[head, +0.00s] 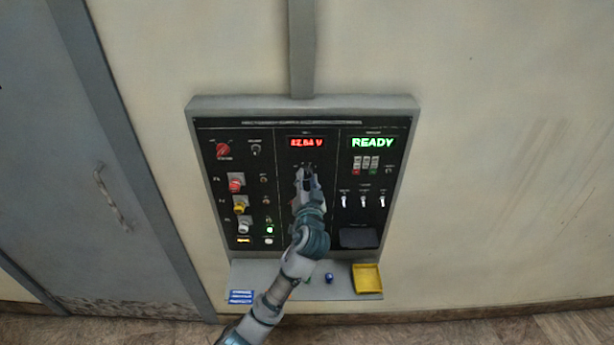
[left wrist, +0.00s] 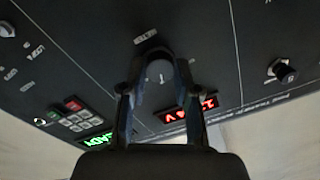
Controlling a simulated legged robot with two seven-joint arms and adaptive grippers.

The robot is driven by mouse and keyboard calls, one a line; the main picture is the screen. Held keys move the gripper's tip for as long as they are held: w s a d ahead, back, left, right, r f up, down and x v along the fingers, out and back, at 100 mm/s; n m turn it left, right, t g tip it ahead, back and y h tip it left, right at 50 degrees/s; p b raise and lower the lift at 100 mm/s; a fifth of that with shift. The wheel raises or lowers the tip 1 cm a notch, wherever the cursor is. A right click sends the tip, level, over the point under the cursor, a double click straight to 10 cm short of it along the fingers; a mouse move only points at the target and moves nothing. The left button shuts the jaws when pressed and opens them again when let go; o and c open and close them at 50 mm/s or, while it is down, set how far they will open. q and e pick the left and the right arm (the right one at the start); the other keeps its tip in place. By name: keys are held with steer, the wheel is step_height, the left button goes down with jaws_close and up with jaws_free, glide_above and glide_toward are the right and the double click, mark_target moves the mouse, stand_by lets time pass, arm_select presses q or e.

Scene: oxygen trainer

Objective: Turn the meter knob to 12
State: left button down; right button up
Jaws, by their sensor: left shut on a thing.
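The meter knob (left wrist: 159,72) is a round dial with a light pointer line, on the middle section of the black panel (head: 268,190). My left gripper (head: 307,174) reaches up to it from below. In the left wrist view my left gripper's fingers (left wrist: 160,66) stand on both sides of the knob, shut on it. In the head view the gripper hides most of the knob. My right gripper is not in view.
A green READY display (head: 373,142) and white switches (head: 363,201) are at the right. A red knob (head: 223,150) and coloured buttons (head: 236,185) are at the left. The shelf (head: 340,283) below holds a yellow tray (head: 367,279) and a small blue item (head: 329,278).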

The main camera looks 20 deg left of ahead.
arm_select(q)
steer(key=shift+f, duration=0.2)
stand_by(0.3)
steer(key=c, duration=0.8)
jaws_free()
steer(key=shift+w, duration=0.1)
steer(key=shift+c, duration=0.2)
steer(key=shift+r, duration=0.1)
steer(key=v, duration=1.2)
steer(key=shift+d, duration=0.15)
steer(key=shift+f, duration=0.2)
